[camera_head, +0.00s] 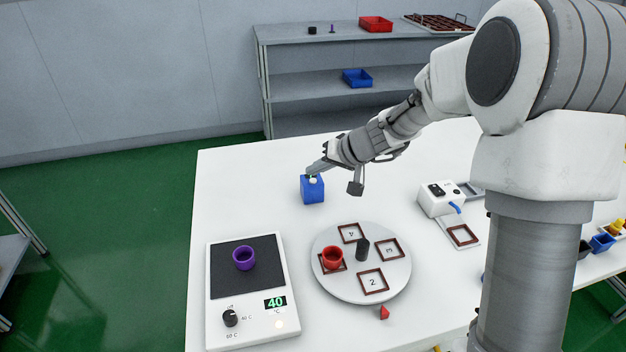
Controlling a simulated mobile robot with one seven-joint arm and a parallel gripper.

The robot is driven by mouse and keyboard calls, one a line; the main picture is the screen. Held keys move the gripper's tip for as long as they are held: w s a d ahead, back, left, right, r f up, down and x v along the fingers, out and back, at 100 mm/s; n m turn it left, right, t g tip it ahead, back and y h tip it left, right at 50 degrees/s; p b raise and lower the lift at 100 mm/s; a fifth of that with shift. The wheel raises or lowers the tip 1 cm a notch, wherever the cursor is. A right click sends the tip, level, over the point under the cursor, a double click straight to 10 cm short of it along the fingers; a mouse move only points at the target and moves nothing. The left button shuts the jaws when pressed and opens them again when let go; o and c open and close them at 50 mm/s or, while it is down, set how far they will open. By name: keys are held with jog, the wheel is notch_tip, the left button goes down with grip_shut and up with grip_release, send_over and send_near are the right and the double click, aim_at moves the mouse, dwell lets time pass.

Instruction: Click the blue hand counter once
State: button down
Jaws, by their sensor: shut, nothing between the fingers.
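The blue hand counter (312,190) is a small blue box standing on the white table, left of the table's middle. A small whitish part shows on its top. My gripper (312,171) reaches in from the right and is shut, with its fingertips at the top of the counter. I cannot tell whether the fingertips touch it or hover just above. The fingers partly hide the counter's top.
A heating plate (220,322) with a purple pot (243,257) stands front left. A round turntable (340,290) holds a red pot (332,257) and a dark post (362,250). A white device (437,200) stands right. Bare table (235,190) lies left of the counter.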

jog(key=shift+f+b, duration=0.8)
jog(key=shift+b, duration=0.65)
dwell(1.0)
jog(key=shift+r, duration=0.1)
dwell(0.4)
jog(key=shift+r+p, duration=0.3)
jog(key=shift+r, duration=0.4)
jog(key=shift+r, duration=0.1)
jog(key=shift+r+p, duration=1.5)
jog(key=shift+r, duration=0.95)
